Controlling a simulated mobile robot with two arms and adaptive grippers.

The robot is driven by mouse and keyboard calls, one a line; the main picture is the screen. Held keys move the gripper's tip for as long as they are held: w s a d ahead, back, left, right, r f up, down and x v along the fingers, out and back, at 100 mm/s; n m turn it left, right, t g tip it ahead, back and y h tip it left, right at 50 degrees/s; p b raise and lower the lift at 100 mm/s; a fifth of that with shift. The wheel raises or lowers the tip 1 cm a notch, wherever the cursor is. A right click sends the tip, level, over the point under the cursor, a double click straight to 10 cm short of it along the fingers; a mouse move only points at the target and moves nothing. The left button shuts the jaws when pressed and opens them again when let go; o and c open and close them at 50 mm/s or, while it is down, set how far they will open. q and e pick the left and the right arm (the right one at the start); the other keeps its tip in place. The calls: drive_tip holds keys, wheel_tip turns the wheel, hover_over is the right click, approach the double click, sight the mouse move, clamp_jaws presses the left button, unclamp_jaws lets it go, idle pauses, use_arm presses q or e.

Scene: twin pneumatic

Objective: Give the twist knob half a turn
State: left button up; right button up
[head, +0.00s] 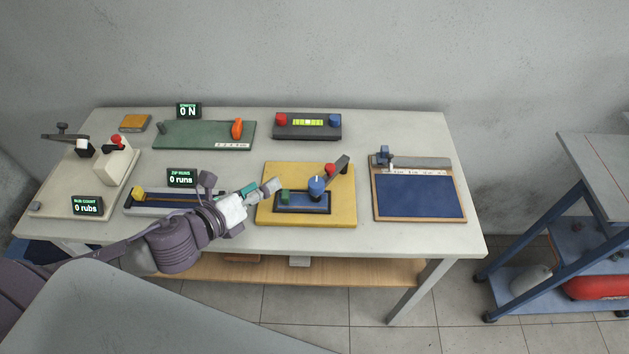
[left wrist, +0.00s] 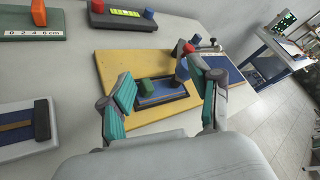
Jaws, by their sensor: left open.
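The twist knob is likely the blue round knob (head: 317,186) with a pale line on top, on a dark-edged blue plate (head: 303,203) fixed to the yellow board (head: 342,210). A green block (head: 284,196) stands on the same plate, left of the knob. My left gripper (head: 262,188) is open and empty above the board's left edge, left of the green block and apart from the knob. In the left wrist view its teal-padded fingers (left wrist: 160,76) spread in front of the board; the knob (left wrist: 182,70) is partly hidden by the right finger. My right gripper is not in view.
A red knob (head: 330,169) and a tilted grey lever (head: 342,163) stand at the board's back right. A blue panel (head: 418,195) lies to the right. A slider track (head: 160,206) lies left, near my arm. The table's front right strip is clear.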

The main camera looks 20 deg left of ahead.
sight(314, 184)
use_arm(q)
drive_tip(key=w+d+f+m+g+h+p, duration=0.1)
drive_tip(key=w+d+m+p, duration=0.1)
drive_tip(key=m, duration=0.2)
drive_tip(key=w+d+f+m+g+h+p, duration=0.1)
drive_tip(key=w+d+m+p, duration=0.1)
drive_tip(key=w+d+m, duration=0.1)
drive_tip(key=w+d+f+m+g+h+p, duration=0.1)
drive_tip(key=w+d+f+m+h+p, duration=0.1)
drive_tip(key=m, duration=0.3)
drive_tip(key=shift+w+d, duration=0.15)
drive_tip(key=shift+d, duration=0.6)
drive_tip(key=shift+w+d+f, duration=0.3)
drive_tip(key=shift+w+d, duration=0.05)
drive_tip(key=c, duration=1.2)
